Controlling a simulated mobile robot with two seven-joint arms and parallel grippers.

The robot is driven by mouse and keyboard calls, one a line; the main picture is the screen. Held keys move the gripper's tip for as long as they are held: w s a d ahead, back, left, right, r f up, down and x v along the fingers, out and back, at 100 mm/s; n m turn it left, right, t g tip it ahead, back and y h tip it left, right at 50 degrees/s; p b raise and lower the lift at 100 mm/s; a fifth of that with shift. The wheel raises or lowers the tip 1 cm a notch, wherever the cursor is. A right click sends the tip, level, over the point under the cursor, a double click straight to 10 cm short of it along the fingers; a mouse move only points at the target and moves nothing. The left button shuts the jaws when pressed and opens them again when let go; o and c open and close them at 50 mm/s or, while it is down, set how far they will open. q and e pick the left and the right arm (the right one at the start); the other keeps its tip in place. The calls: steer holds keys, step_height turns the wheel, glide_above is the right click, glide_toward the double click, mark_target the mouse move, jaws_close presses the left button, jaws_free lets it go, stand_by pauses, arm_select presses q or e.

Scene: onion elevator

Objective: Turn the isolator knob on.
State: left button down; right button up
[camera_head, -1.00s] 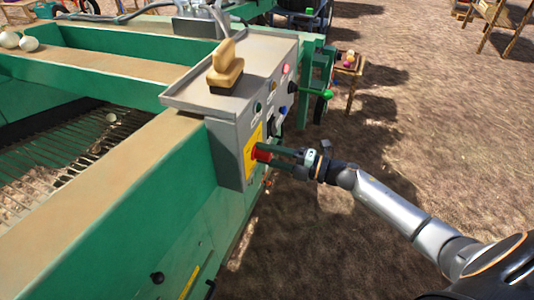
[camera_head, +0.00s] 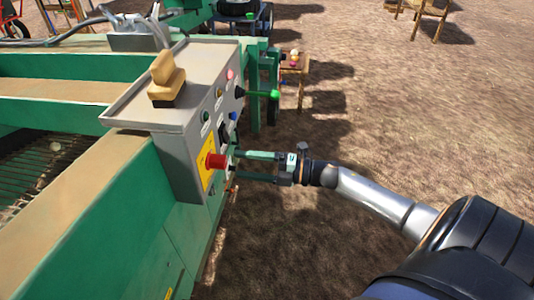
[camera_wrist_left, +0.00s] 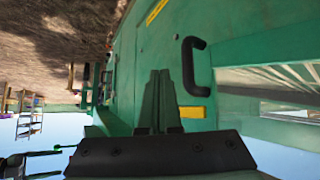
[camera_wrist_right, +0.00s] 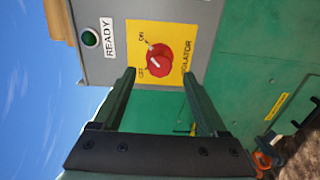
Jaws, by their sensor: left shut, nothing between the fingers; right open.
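The isolator knob (camera_head: 215,161) is red and sits on a yellow plate on the side of the grey control box (camera_head: 180,165). In the right wrist view the knob (camera_wrist_right: 158,60) lies between ON and OFF labels; I cannot tell for sure which its white mark points at. My right gripper (camera_head: 236,165) is open, with its fingertips just short of the knob and nothing between them. In the right wrist view its fingers (camera_wrist_right: 159,75) stand on either side of the knob's line. My left gripper (camera_wrist_left: 158,75) is shut and empty beside a green panel, outside the head view.
A green READY lamp (camera_wrist_right: 90,38) is beside the yellow plate. A wooden-handled tool (camera_head: 166,80) stands on the control box. A green-tipped lever (camera_head: 262,94) sticks out farther back. A black handle (camera_wrist_left: 194,65) is near my left gripper. Open ground lies right of the machine.

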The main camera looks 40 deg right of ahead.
steer(key=v, duration=0.6)
steer(key=shift+s, duration=0.1)
stand_by(0.4)
